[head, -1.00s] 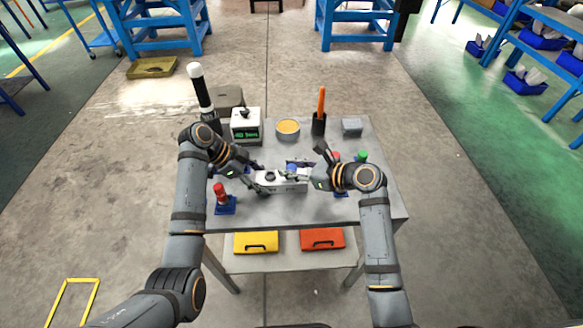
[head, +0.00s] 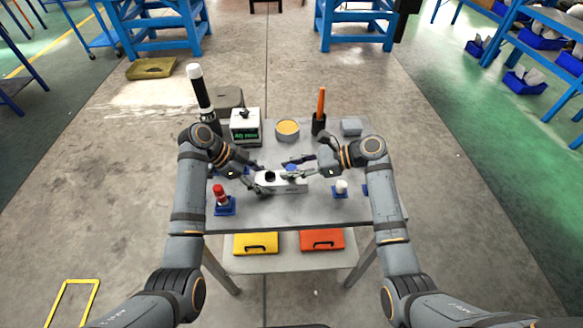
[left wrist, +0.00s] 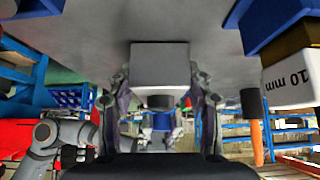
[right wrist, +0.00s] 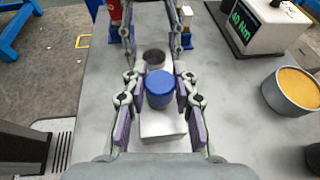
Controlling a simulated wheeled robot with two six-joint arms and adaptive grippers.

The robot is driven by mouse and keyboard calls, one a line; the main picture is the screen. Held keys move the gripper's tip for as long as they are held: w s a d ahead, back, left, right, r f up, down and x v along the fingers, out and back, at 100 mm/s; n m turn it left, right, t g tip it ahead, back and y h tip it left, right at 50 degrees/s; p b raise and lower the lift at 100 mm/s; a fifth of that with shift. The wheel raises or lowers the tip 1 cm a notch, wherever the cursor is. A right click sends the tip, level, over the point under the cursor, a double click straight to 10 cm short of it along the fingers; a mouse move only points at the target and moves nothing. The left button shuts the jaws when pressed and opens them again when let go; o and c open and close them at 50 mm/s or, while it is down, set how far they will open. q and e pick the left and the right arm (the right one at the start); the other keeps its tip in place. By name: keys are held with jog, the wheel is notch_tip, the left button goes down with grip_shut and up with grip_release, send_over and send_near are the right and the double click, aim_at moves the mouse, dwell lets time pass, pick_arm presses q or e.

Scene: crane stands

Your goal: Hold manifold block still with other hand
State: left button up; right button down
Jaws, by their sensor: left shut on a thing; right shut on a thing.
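The pale manifold block (head: 290,186) lies near the middle of the table. My left gripper (head: 258,180) is shut on its left end; the left wrist view shows the block (left wrist: 160,65) between the fingers. A blue cap (head: 291,168) sits on top of the block, beside a dark round port (head: 270,176). My right gripper (head: 292,167) is shut on the blue cap; in the right wrist view the cap (right wrist: 160,88) is between its fingers, with the block (right wrist: 163,125) below. The fingers partly cover the block in the head view.
A boxed instrument with a green display (head: 246,130), a yellow-topped tin (head: 287,129) and an orange-handled tool (head: 321,105) stand behind. A red piece on a blue base (head: 222,198) is front left. A white-topped piece (head: 341,187) is front right.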

jog(key=n+g, duration=0.3)
jog(key=g, duration=0.1)
jog(key=shift+a+r+n, duration=0.1)
jog(key=shift+r+n, duration=0.05)
jog(key=shift+n, duration=0.15)
jog(key=shift+n+g, duration=0.8)
jog(key=shift+g, duration=0.2)
jog(key=c, duration=1)
grip_release()
jog(key=shift+c, duration=0.6)
